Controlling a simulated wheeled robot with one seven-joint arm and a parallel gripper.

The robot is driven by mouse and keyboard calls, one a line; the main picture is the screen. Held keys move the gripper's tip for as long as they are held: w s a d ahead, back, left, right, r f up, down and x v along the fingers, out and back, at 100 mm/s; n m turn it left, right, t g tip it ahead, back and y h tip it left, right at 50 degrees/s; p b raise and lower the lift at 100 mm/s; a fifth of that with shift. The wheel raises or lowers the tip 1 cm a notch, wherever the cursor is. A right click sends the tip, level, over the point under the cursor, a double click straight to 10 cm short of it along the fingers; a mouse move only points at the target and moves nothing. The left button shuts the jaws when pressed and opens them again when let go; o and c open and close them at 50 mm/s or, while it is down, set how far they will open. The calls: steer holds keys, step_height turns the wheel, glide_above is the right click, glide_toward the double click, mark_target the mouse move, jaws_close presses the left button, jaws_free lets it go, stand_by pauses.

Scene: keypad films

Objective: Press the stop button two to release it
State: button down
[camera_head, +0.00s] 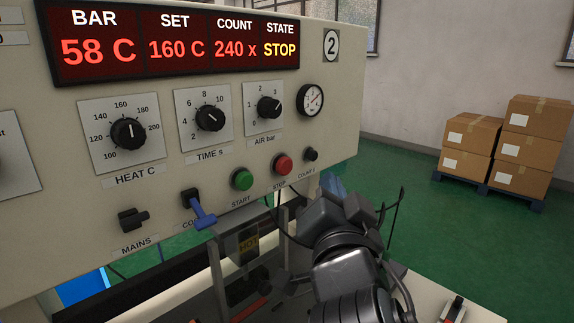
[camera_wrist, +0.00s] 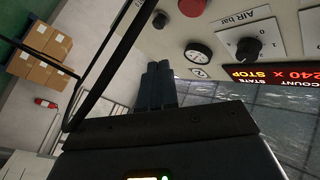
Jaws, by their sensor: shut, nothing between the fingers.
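The red stop button (camera_head: 283,164) sits on the cream panel marked 2, between the green start button (camera_head: 242,179) and a small black count knob (camera_head: 311,154). The panel display (camera_head: 180,45) reads STATE STOP. The stop button also shows at the top edge of the wrist view (camera_wrist: 192,7), partly cut off. My gripper (camera_wrist: 158,68) is shut and empty, its dark fingers side by side. It is apart from the button. In the head view my arm is below and right of the button, and the fingertips are hard to make out there.
A blue-handled lever (camera_head: 200,211) and the black mains switch (camera_head: 133,219) stick out left of the buttons. A part labelled HOT (camera_head: 249,243) stands below the panel. Cardboard boxes (camera_head: 523,150) are stacked on a pallet at the far right. Green floor lies between.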

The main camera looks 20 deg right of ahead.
steer(key=shift+w+a+b, duration=0.2)
steer(key=shift+w+a, duration=0.15)
steer(key=shift+w, duration=0.55)
steer(key=shift+w+a+b, duration=0.15)
steer(key=shift+w+a, duration=0.25)
steer(key=shift+w, duration=0.45)
steer(key=shift+w+a+b, duration=0.2)
steer(key=shift+w+a, duration=0.15)
steer(key=shift+w, duration=0.55)
steer(key=shift+w, duration=0.1)
steer(key=shift+w+a+b, duration=0.15)
steer(key=shift+w+b, duration=0.15)
steer(key=shift+b, duration=0.15)
steer(key=shift+w+a+b, duration=0.2)
steer(key=shift+w+b, duration=0.15)
steer(key=shift+w, duration=0.1)
stand_by(0.5)
steer(key=shift+s, duration=0.2)
steer(key=shift+s+d, duration=0.35)
steer(key=shift+s, duration=0.3)
steer(key=shift+s+d+b, duration=0.15)
steer(key=shift+s+d, duration=0.15)
steer(key=shift+s, duration=0.45)
steer(key=shift+s+d+b, duration=0.15)
steer(key=shift+s+d, duration=0.2)
steer(key=shift+s, duration=0.45)
steer(key=shift+s+d+b, duration=0.15)
steer(key=shift+s+d, duration=0.15)
steer(key=shift+s, duration=0.45)
